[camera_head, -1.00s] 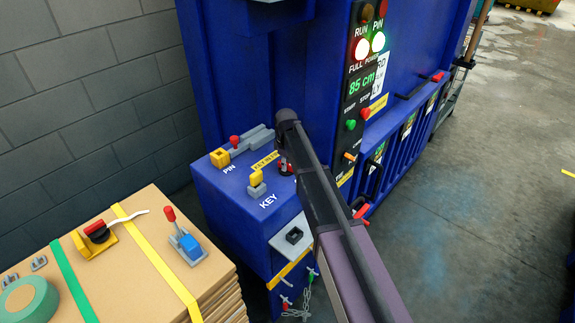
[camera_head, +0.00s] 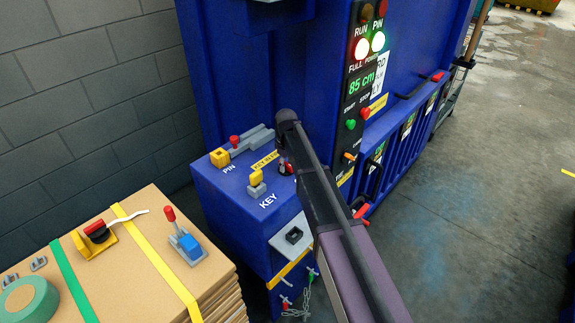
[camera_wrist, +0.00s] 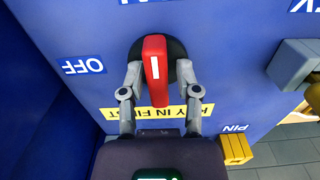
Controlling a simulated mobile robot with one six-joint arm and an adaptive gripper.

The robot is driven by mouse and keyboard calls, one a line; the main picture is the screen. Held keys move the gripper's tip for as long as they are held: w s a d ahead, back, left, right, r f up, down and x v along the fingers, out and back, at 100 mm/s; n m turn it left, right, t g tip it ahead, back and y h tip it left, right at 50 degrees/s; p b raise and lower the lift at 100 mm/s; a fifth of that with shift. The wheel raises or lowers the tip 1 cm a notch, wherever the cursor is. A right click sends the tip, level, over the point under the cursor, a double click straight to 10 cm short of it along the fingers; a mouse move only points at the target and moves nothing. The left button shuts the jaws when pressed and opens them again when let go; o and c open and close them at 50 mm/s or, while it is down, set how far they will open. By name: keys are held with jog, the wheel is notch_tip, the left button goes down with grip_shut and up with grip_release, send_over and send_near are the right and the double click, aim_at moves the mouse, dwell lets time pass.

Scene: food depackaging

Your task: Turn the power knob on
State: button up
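The red power knob (camera_wrist: 156,70) sits on a round black base on the blue panel in the wrist view. Its handle runs nearly upright in that picture, with a white mark on it. An OFF label (camera_wrist: 82,65) is to its left, and a label cut off by the top edge is above it. My gripper (camera_wrist: 160,74) has one finger on each side of the knob. The left finger is very close to it and a small gap shows at the right. In the head view the knob (camera_head: 285,168) is mostly hidden by my gripper (camera_head: 287,155).
The yellow KEY IN FIRST label (camera_wrist: 160,117) lies under my fingers. A cardboard stack (camera_head: 130,255) with a red-handled switch and green tape is at lower left.

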jog(key=shift+w, duration=0.1)
dwell(0.4)
jog(key=shift+s+d, duration=0.3)
jog(key=shift+d, duration=0.1)
jog(key=s+d+f+m+b, duration=0.2)
jog(key=s+d+m, duration=0.8)
jog(key=s+d, duration=1.2)
jog(key=s, duration=0.2)
jog(key=shift+s+d, duration=0.4)
jog(key=shift+w, duration=0.1)
